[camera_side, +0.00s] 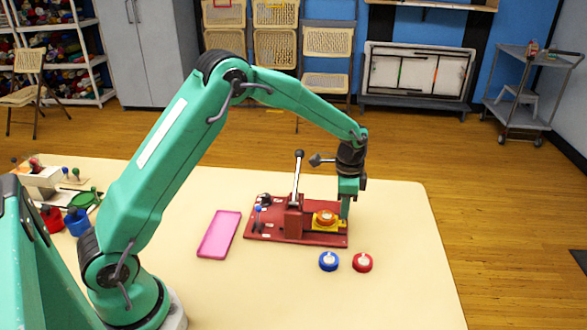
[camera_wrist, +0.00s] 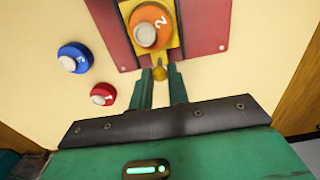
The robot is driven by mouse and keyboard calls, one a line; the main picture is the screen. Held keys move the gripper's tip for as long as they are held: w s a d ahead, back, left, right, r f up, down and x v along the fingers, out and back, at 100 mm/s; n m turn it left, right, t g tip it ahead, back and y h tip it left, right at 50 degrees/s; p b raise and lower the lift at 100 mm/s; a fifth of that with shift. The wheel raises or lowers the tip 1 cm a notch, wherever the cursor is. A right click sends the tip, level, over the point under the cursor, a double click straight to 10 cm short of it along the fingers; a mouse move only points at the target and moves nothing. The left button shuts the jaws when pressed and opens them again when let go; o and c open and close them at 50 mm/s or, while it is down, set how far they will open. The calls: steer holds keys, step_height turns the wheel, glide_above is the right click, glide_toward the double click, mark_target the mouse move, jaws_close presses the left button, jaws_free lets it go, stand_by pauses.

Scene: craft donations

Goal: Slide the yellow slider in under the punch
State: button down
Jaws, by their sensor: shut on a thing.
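The yellow slider (camera_side: 318,228) lies on the red base of the press (camera_side: 270,235), to the right of the upright red punch block (camera_side: 293,220). An orange round piece (camera_side: 324,216) marked 2 sits on the slider; it also shows in the wrist view (camera_wrist: 150,25). My gripper (camera_side: 345,214) is at the slider's outer right end. In the wrist view my gripper (camera_wrist: 160,74) has its green fingers shut on the slider's small yellow knob (camera_wrist: 160,73). The underside of the punch is hidden in these views.
A blue round piece (camera_side: 328,261) and a red round piece (camera_side: 362,262) lie on the table in front of the press. A pink tray (camera_side: 219,235) lies left of it. A lever (camera_side: 298,175) stands up from the press. The table's right side is clear.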

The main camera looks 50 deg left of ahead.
glide_above(313, 220)
steer(key=shift+s, duration=0.1)
stand_by(1.3)
steer(key=c, duration=1.4)
jaws_free()
steer(key=shift+c, duration=0.2)
steer(key=shift+r, duration=0.1)
step_height(313, 220, up, 7)
steer(key=shift+r, duration=0.15)
